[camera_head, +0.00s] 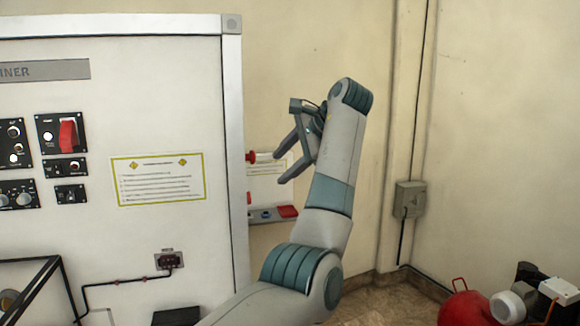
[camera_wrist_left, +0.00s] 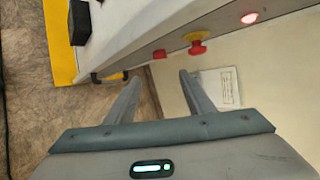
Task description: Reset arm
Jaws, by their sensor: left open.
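My left gripper (camera_head: 279,168) is raised in front of the wall, to the right of the trainer panel's edge, with its fingers pointing left. In the left wrist view its two fingers (camera_wrist_left: 160,79) are spread apart with nothing between them. The trainer cabinet (camera_head: 150,80) stands on the left. Its side carries a red mushroom knob (camera_head: 251,157), which shows in the wrist view as a red and yellow button (camera_wrist_left: 197,46) beyond the fingers, apart from them. My right gripper is in neither view.
A red switch (camera_head: 68,134) and an instruction placard (camera_head: 158,180) are on the cabinet's front. A grey wall box (camera_head: 409,199) is behind my arm. A red tank (camera_head: 465,308) stands at the lower right. The wall area between is clear.

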